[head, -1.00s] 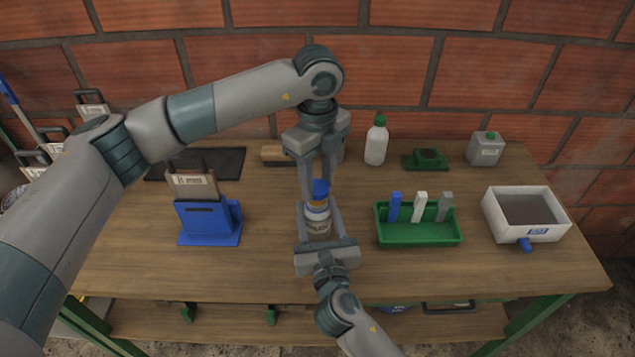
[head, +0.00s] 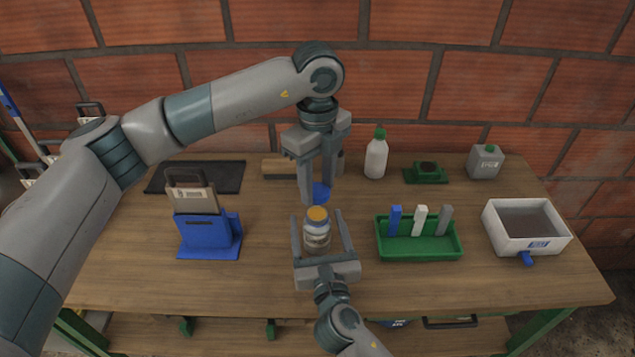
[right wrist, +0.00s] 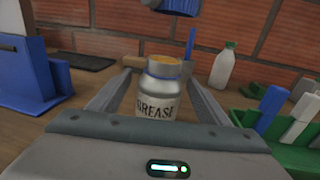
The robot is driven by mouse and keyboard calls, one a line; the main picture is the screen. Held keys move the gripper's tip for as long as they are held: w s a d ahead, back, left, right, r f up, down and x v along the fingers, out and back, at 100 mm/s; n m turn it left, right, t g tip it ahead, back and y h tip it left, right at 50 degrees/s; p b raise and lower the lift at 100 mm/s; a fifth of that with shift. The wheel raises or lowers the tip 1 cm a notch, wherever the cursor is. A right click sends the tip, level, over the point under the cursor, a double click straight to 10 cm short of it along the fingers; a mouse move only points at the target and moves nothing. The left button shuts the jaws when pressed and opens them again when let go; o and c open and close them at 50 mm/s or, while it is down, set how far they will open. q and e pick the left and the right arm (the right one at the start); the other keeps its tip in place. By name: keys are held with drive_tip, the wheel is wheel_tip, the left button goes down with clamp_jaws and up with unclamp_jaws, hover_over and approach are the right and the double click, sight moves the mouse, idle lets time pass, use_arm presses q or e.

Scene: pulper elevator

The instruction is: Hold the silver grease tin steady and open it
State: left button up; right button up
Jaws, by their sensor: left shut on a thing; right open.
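The silver grease tin (head: 317,239) stands upright on the bench, its mouth uncovered and orange grease showing at the top. It also shows in the right wrist view (right wrist: 156,98), with the word GREASE on its front. My left gripper (head: 319,197) is shut on the blue lid (head: 321,192), behind and above the tin and apart from it. The lid also shows at the top of the right wrist view (right wrist: 175,6). My right gripper (head: 321,228) is open, with one finger on each side of the tin and gaps between.
A blue stand (head: 208,236) with a scraper-like tool is on the left. A green tray (head: 420,251) with three upright sticks is right of the tin.

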sight(317, 224)
use_arm(q)
wheel_tip(317, 224, down, 2)
drive_tip(key=shift+b, duration=1)
use_arm(e)
drive_tip(key=s, duration=0.4)
drive_tip(key=s+d, duration=0.1)
drive_tip(key=s, duration=0.3)
drive_tip(key=s+d, duration=0.1)
drive_tip(key=s, duration=0.3)
drive_tip(key=shift+f, duration=0.1)
